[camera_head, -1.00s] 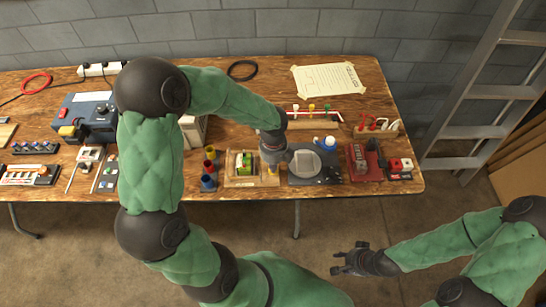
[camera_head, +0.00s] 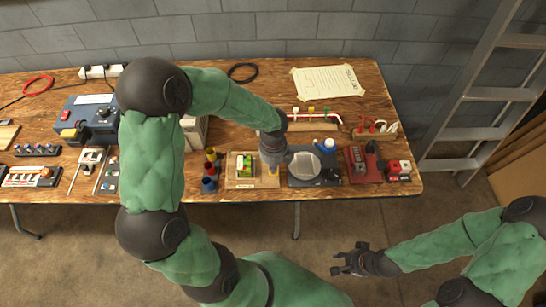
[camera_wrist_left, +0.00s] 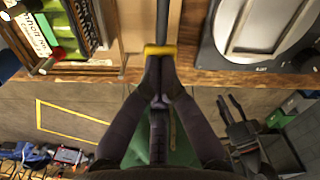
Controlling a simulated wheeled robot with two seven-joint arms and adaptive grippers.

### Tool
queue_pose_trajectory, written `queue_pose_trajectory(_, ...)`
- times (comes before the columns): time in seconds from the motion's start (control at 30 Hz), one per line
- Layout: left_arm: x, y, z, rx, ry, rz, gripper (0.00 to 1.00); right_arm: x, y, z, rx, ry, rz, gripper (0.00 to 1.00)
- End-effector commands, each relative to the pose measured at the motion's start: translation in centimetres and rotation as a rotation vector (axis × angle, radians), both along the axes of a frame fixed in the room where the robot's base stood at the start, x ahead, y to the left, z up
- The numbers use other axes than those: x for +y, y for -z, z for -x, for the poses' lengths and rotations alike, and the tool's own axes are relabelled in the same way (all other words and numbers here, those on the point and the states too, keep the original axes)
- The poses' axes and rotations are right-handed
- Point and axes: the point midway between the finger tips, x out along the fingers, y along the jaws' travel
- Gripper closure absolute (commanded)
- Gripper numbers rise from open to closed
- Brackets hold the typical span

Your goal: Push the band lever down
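A dark bar with a yellow end (camera_wrist_left: 160,49), which looks like the band lever, shows at the table's front edge in the left wrist view. In the head view its yellow part (camera_head: 274,168) peeks out beside my left gripper (camera_head: 278,160). In the left wrist view the left gripper's fingertips (camera_wrist_left: 161,62) are close together, right at the yellow end. They appear to touch it, but I cannot tell firmly. The lever's far part is cut off by the frame. My right gripper (camera_head: 340,262) is open and empty, in front of the table.
A wooden tray (camera_head: 231,181) with a green item stands left of the lever. A dark scale with a round plate (camera_head: 305,165) stands close on its right. Coloured cups (camera_head: 209,170) and a red device (camera_head: 362,163) are farther out.

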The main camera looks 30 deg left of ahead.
Motion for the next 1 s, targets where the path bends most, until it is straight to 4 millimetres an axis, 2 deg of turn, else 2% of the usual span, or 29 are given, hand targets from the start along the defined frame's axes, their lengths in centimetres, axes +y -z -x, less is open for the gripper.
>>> queue_pose_trajectory(0.03,0.0,-0.6,-0.1,-0.001,0.0,0.0,1.0,0.0,-0.6,0.0,0.0,0.0,0.0,0.6)
queue_pose_trajectory(1.0,0.0,-6.4,-0.1,-0.001,0.0,0.0,1.0,0.0,-6.3,0.0,0.0,0.0,0.0,0.6)
